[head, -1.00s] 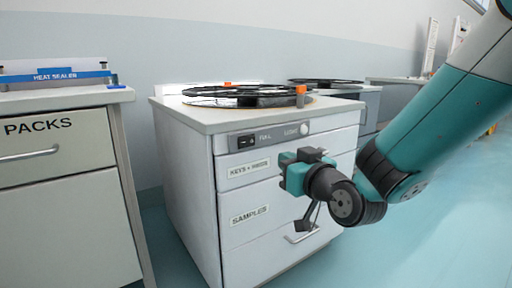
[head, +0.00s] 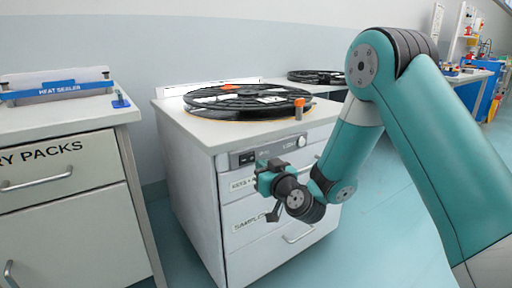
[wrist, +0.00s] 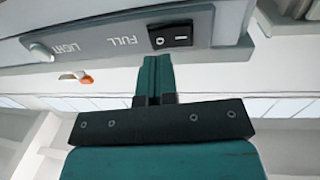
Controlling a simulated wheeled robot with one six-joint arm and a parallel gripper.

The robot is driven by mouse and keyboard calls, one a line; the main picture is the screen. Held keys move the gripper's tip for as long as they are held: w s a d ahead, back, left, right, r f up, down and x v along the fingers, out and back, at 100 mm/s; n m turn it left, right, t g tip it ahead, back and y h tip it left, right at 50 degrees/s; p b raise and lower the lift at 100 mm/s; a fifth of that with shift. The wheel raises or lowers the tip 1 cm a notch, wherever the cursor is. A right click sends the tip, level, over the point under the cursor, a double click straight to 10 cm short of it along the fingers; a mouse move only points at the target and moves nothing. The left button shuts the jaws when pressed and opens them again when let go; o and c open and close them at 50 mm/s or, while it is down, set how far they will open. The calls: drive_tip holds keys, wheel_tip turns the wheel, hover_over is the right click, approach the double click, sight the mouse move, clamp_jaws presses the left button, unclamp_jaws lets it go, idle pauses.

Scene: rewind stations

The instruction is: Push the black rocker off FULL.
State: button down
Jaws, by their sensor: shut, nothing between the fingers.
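The black rocker (head: 246,158) sits at the left end of the grey control strip on the white cabinet's front. In the wrist view the rocker (wrist: 170,36) shows white O and I marks, with the word FULL (wrist: 121,40) printed beside it. My gripper (head: 261,168) is just below and in front of the strip. In the wrist view its teal fingers (wrist: 155,62) are together, empty, with their tips just below the rocker in the picture. A gap or contact cannot be told. Which way the rocker is tipped is not clear.
The strip also has the word LIGHT (wrist: 65,50) and a round pale knob (wrist: 40,51). A large black reel (head: 248,102) lies on the cabinet top, with an orange-topped post (head: 299,108) near its edge. A heat sealer bench (head: 60,122) stands left, across a floor gap.

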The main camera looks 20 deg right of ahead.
sight(252, 159)
drive_tip(key=p, duration=0.1)
drive_tip(key=w+p, duration=0.2)
drive_tip(key=shift+w+a+r, duration=0.25)
drive_tip(key=shift+a+r, duration=0.05)
drive_tip(key=shift+r, duration=0.05)
drive_tip(key=shift+w+a+f+p, duration=0.1)
drive_tip(key=shift+w+f+p, duration=0.15)
drive_tip(key=shift+w+p, duration=0.45)
drive_tip(key=shift+s+f, duration=0.1)
drive_tip(key=shift+s, duration=0.05)
